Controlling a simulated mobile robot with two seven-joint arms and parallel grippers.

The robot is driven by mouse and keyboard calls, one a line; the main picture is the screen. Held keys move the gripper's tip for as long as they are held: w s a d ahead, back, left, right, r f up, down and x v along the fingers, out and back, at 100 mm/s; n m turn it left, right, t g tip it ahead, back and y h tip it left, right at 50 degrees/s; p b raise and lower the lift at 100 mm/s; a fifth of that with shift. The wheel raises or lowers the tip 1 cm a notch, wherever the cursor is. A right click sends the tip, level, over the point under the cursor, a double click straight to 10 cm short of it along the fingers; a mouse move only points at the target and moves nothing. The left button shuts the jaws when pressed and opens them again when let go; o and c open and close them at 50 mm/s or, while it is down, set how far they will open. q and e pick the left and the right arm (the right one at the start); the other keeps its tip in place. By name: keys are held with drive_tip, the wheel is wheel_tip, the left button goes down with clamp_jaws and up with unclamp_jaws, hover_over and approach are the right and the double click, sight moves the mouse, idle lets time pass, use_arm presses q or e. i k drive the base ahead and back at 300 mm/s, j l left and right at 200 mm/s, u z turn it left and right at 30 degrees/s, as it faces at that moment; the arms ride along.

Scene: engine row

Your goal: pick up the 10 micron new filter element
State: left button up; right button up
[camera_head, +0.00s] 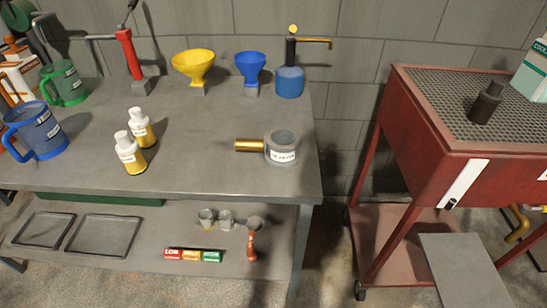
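Neither of my grippers shows in the head view. I cannot make out any label reading 10 micron, so I cannot tell which thing is the new filter element. A grey round container (282,156) with a white label, too small to read surely, stands on the grey workbench near its right end. A brass-coloured cylinder (249,145) lies against its left side. A dark, stepped cylinder (486,103) stands on the grating of the red cart. Two white-and-yellow bottles with labels, a nearer one (130,153) and a farther one (141,127), stand upright on the bench.
The workbench (210,178) also bears a blue jug (37,131), a green jug (63,84), a yellow funnel (194,65) and a blue funnel (250,68). The red cart (405,140) stands right of it across a gap. The bench's front middle is clear.

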sight(128, 149)
drive_tip(key=k+j, duration=0.15)
drive_tip(key=j, duration=0.25)
drive_tip(key=k+j, duration=0.1)
drive_tip(key=j, duration=0.3)
drive_tip(key=k+j, duration=0.15)
drive_tip(key=j, duration=0.25)
drive_tip(key=k+j, duration=0.1)
drive_tip(key=j, duration=0.3)
drive_tip(key=k+j, duration=0.15)
drive_tip(key=j, duration=0.25)
drive_tip(key=k+j+z, duration=0.1)
drive_tip(key=j+z, duration=0.3)
drive_tip(key=j, duration=0.55)
drive_tip(key=i+j+z, duration=0.1)
drive_tip(key=i+j, duration=0.15)
